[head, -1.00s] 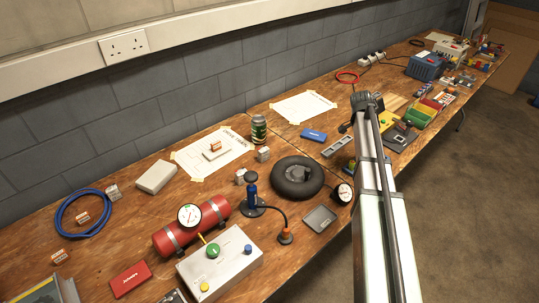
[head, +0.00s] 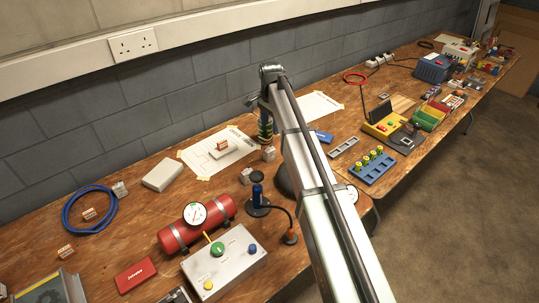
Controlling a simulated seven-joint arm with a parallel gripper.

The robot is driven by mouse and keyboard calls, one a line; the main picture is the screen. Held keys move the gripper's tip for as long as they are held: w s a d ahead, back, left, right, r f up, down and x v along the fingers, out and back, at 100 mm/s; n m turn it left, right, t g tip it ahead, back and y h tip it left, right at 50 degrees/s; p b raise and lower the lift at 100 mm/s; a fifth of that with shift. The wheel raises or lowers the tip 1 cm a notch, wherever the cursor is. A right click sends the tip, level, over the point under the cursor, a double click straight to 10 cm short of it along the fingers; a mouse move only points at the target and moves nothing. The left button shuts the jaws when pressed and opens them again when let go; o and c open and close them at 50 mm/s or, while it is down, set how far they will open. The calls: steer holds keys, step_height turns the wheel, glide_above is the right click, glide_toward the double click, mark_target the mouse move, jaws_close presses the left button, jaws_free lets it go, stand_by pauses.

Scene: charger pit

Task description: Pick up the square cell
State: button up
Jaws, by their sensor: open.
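Several small box-shaped cells lie on the bench, and I cannot tell for certain which is the square cell. Two pale grey blocks, one (head: 268,154) near the can and one (head: 245,176) by the black stand, lie left of my arm. Another pale block (head: 119,189) is beside the blue cable. Orange-and-white blocks lie at the left, one (head: 88,214) inside the cable loop and one (head: 66,252) below it. A further orange block (head: 223,143) stands on a pale plate. My gripper (head: 250,101) is small and dark at the arm's far end, open, apart from these blocks.
A can (head: 265,127) stands behind the arm, partly covered. A red cylinder (head: 196,224) with a gauge and a grey button box (head: 224,262) fill the front. A blue rack (head: 366,171) holding yellow-topped cylinders is right of the arm. Bare wood (head: 150,222) shows left of the cylinder.

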mark_target(270, 149)
step_height(270, 149, down, 12)
steer(key=shift+s+f, duration=0.1)
steer(key=shift+f, duration=0.15)
stand_by(0.6)
steer(key=shift+c, duration=0.4)
steer(key=c, duration=1.1)
steer(key=shift+o, duration=0.2)
steer(key=shift+r, duration=0.15)
